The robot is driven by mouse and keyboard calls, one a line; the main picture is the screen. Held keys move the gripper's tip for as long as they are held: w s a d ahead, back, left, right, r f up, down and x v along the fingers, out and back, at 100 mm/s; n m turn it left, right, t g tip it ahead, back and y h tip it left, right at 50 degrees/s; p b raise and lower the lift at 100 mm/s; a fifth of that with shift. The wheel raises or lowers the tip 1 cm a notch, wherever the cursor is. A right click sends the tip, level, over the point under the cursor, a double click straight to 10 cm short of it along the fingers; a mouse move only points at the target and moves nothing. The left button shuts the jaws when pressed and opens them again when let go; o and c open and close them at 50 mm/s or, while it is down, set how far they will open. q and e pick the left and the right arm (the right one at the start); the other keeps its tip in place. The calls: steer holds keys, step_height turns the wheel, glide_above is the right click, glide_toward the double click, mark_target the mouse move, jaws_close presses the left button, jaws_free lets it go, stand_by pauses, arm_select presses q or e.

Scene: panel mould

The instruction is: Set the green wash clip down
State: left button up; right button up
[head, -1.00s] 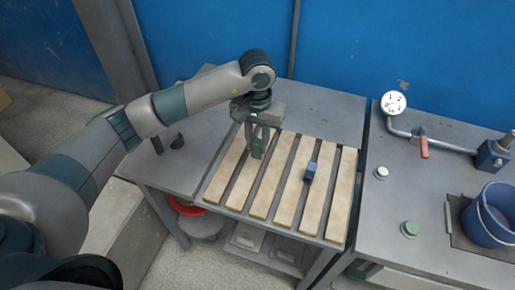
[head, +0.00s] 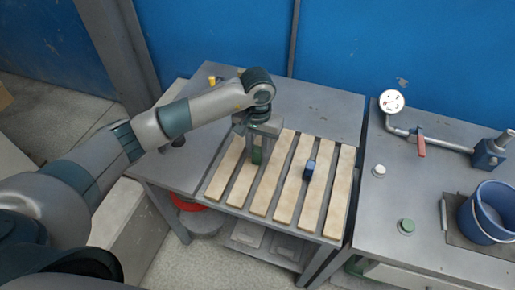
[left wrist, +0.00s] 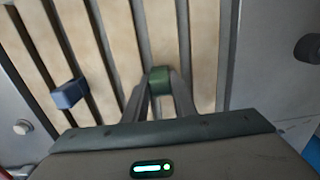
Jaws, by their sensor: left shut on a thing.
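The green wash clip (head: 256,155) is between the fingers of my left gripper (head: 257,153), over the left part of the wooden slats (head: 285,203). In the left wrist view the green clip (left wrist: 159,79) shows between the fingertips (left wrist: 160,88), with slats behind it. The left gripper is shut on it. I cannot tell whether the clip touches a slat. My right gripper is not in view.
A blue clip-like block (head: 310,168) lies on the slats to the right; it also shows in the left wrist view (left wrist: 69,93). A grey bench to the right carries a gauge (head: 391,101), a red-handled valve (head: 421,150) and a blue bucket (head: 490,213). Bare slats lie between the two blocks.

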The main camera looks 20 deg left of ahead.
arm_select(q)
steer(key=shift+f, duration=0.15)
steer(key=o, duration=1)
